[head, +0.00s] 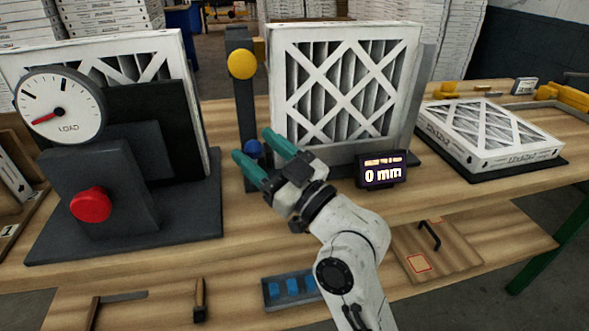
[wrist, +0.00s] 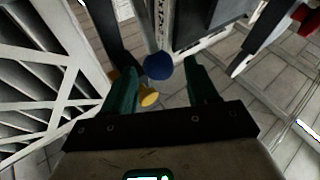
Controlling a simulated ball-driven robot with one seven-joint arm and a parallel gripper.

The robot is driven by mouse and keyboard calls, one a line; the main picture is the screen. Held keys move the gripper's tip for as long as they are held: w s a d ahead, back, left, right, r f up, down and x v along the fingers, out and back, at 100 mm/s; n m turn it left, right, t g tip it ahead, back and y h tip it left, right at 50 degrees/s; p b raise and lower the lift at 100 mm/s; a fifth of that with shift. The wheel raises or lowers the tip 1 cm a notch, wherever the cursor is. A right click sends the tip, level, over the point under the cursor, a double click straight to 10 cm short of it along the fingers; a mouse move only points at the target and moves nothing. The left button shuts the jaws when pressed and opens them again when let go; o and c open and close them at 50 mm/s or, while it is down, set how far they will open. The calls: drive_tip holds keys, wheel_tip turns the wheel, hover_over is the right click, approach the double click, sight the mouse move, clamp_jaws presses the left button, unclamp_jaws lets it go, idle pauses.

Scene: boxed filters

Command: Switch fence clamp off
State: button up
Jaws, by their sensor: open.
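The fence holds a white-framed pleated filter (head: 345,85) upright at the middle of the bench. Left of it stands a dark post (head: 243,110) with a yellow ball knob (head: 242,64) high up and a blue ball knob (head: 253,148) low down. Which knob belongs to the fence clamp cannot be told. A small display (head: 383,170) at the fence reads 0 mm. My gripper (head: 254,145) is open, its teal fingers pointing at the blue knob. In the wrist view the blue knob (wrist: 158,67) shows between the fingertips, with the yellow knob (wrist: 149,97) below; contact is unclear.
A load gauge (head: 59,107) and a red button (head: 91,204) stand on a dark fixture at left, with another filter behind. A filter (head: 490,133) lies flat on a dark mat at right. A lower shelf (head: 220,290) holds tools and a blue-slotted tray (head: 290,287).

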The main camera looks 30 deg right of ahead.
drive_tip(key=s+d+p, duration=0.1)
drive_tip(key=s+d, duration=0.2)
drive_tip(key=s, duration=0.6)
drive_tip(key=shift+p, duration=0.3)
